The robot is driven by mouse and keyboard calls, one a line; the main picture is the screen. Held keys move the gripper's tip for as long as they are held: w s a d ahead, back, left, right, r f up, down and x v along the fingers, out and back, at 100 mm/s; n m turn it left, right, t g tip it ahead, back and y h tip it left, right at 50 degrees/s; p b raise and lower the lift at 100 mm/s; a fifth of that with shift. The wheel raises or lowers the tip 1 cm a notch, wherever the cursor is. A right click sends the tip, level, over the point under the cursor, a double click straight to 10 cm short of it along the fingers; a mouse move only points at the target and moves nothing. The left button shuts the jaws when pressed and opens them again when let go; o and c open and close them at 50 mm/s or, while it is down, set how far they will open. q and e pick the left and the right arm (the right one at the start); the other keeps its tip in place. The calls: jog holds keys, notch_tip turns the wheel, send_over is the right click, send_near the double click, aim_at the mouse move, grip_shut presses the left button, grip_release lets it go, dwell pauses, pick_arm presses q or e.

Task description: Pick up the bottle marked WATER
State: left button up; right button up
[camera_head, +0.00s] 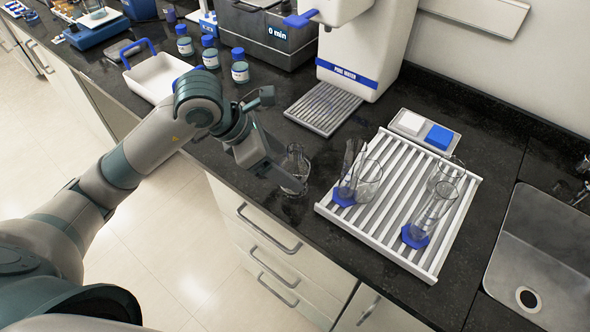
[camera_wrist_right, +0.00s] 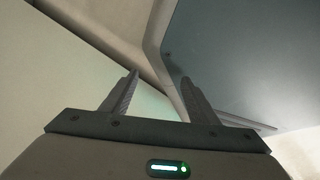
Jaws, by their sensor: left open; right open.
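Several bottles with blue caps stand on the black counter: one (camera_head: 184,41) at the back, one (camera_head: 209,53) in the middle and one (camera_head: 240,68) nearest. Their labels are too small to read, so I cannot tell which is marked WATER. My left gripper (camera_head: 278,172) is open above the counter, below and right of the bottles in the head view. It is close beside a clear glass beaker (camera_head: 296,164); I cannot tell whether they touch. My right gripper (camera_wrist_right: 160,84) is open and empty in the right wrist view, facing plain panel surfaces. No bottle shows there.
A white tray with blue handles (camera_head: 151,83) stands left of the bottles. A white dispenser (camera_head: 362,48) marked PURE WATER stands behind a drip grate (camera_head: 323,108). A ribbed white rack (camera_head: 388,240) holds clear glassware. A steel sink (camera_head: 545,250) is at the right.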

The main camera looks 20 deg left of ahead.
aim_at(295, 173)
pick_arm(q)
jog(key=x, duration=0.1)
jog(key=p+x, duration=0.1)
jog(key=x, duration=0.1)
jog(key=shift+s+d, duration=0.2)
jog(key=shift+s, duration=0.1)
jog(key=shift+w+d+f+p, duration=0.25)
jog(key=shift+f+p, duration=0.05)
jog(key=shift+f, duration=0.3)
pick_arm(e)
jog(key=s+d+g, duration=0.1)
jog(key=s+d, duration=0.2)
jog(key=s, duration=0.3)
jog(key=shift+g+h, duration=0.3)
jog(key=shift+g, duration=0.1)
pick_arm(q)
jog(key=shift+c, duration=0.3)
pick_arm(e)
jog(key=shift+s+a+r, duration=0.1)
jog(key=shift+a, duration=0.05)
